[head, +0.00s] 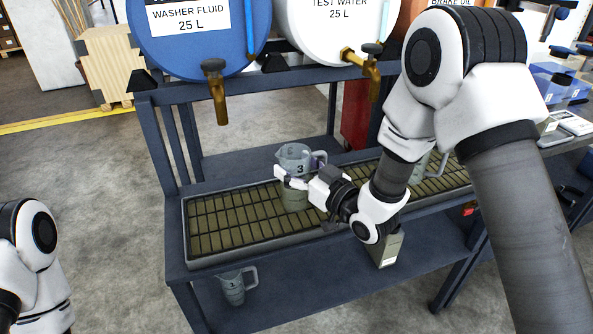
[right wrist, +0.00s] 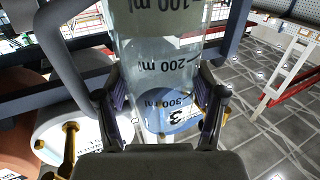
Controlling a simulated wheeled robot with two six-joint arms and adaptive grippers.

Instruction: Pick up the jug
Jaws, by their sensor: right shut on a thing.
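A clear grey measuring jug (head: 293,158) marked 3 is at the grated drip tray (head: 225,226) on the trolley. My right gripper (head: 294,178) is shut on its body, and its handle points right. I cannot tell whether its base touches the grate. In the right wrist view the jug (right wrist: 160,62) appears upside down between the two fingers (right wrist: 162,88), with ml marks and a blue disc. Another jug (head: 233,288), marked 1, stands on the lower shelf. A further jug is partly hidden behind my right arm. My left gripper is out of view.
A blue washer fluid barrel (head: 190,52) with a brass tap (head: 215,92) and a white test water barrel (head: 330,28) with a tap (head: 362,60) sit above the tray. A grey container (head: 387,249) is on the lower shelf. The tray's left part is clear.

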